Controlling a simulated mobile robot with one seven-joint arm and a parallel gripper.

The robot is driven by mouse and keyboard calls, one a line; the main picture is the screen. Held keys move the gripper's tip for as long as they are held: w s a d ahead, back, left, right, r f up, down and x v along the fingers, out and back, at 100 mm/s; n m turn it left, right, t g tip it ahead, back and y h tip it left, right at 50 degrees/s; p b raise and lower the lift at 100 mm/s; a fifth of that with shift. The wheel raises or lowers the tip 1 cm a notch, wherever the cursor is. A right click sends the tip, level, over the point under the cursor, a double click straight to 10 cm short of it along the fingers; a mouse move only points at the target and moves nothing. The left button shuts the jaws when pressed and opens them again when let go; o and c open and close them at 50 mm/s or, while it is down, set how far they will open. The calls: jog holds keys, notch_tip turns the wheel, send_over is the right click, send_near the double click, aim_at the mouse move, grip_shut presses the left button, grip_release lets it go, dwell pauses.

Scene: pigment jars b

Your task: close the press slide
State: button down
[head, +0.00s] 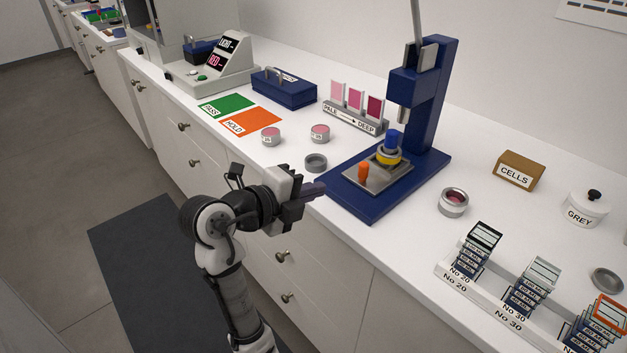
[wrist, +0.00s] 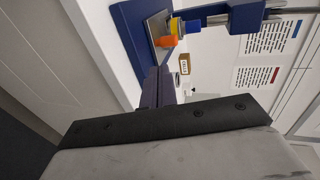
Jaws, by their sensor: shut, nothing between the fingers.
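The blue press (head: 425,105) stands on the white counter, its lever raised and its ram above the base. The grey press slide (head: 378,174) lies on the blue base with an orange knob (head: 363,172) at its near left end. A yellow ring with a blue piece (head: 391,148) sits on the slide, off to the near side of the ram. My gripper (head: 318,188) is shut and empty, just left of the base's near corner and apart from the knob. In the wrist view the shut fingers (wrist: 158,88) point toward the base, and the orange knob (wrist: 166,41) shows beyond them.
A grey ring (head: 315,162) and two pink jars (head: 320,133) stand left of the press. An open jar (head: 453,203), a CELLS box (head: 517,171) and a rack of labelled stacks (head: 500,300) are to the right. The counter's front edge runs below my gripper.

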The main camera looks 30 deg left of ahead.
aim_at(360, 173)
jog(key=p+x, duration=0.1)
jog(key=x, duration=0.2)
jog(key=p+x, duration=0.1)
jog(key=x, duration=0.3)
jog(key=r+p+x, duration=0.1)
jog(key=x, duration=0.2)
jog(key=shift+w+d, duration=0.1)
jog(key=shift+w, duration=0.2)
